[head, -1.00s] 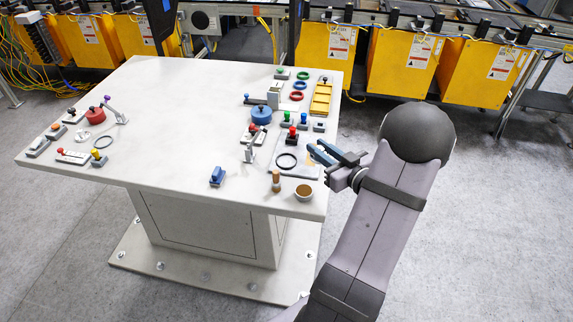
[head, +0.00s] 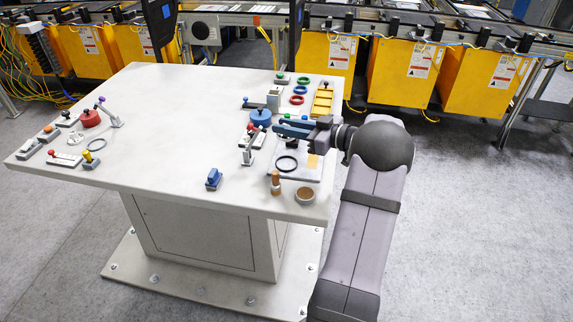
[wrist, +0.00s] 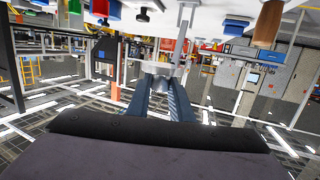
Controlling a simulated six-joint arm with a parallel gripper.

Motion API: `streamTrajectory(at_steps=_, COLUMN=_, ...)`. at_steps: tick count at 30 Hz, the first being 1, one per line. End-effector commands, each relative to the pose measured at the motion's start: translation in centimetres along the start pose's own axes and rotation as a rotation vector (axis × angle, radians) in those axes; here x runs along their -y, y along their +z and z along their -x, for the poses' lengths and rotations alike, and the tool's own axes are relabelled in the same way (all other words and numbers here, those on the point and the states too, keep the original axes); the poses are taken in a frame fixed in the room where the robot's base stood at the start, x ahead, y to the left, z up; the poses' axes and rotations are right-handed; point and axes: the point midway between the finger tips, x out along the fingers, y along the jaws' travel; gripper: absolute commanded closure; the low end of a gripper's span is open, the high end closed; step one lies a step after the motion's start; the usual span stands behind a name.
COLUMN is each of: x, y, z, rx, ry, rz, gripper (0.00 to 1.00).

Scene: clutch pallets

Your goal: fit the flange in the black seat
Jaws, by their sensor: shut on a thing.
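My gripper (head: 281,128) reaches in from the right over the right part of the table, its blue-grey fingers pointing left. In the wrist view my gripper (wrist: 158,80) is shut on a small grey metal part (wrist: 157,68) at its fingertips; I cannot tell for certain that it is the flange. That part does not show clearly in the head view. A black ring (head: 286,171), likely the black seat, lies on a pale pallet plate (head: 306,177) nearer the front edge than the fingers. My gripper is above and beyond the ring, apart from it.
A lever clamp with a red knob (head: 253,127) stands left of the fingers. A blue round part (head: 261,117) is behind it. A wooden peg (head: 275,184), a brown-topped cup (head: 305,195) and a blue block (head: 213,179) stand near the front. The table's middle is clear.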

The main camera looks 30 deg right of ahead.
Motion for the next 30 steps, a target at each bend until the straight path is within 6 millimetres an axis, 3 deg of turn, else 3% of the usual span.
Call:
streamTrajectory(at_steps=12, x=0.0, y=5.2, z=-0.8, rx=-0.002, ry=0.001, rz=-0.002, gripper=1.0)
streamTrajectory(at_steps=21, x=0.0, y=6.2, z=-0.9, rx=-0.003, ry=0.002, rz=0.0, gripper=1.0)
streamTrajectory(at_steps=30, x=0.0, y=9.3, z=-1.4, rx=-0.003, ry=0.002, rz=0.0, gripper=1.0)
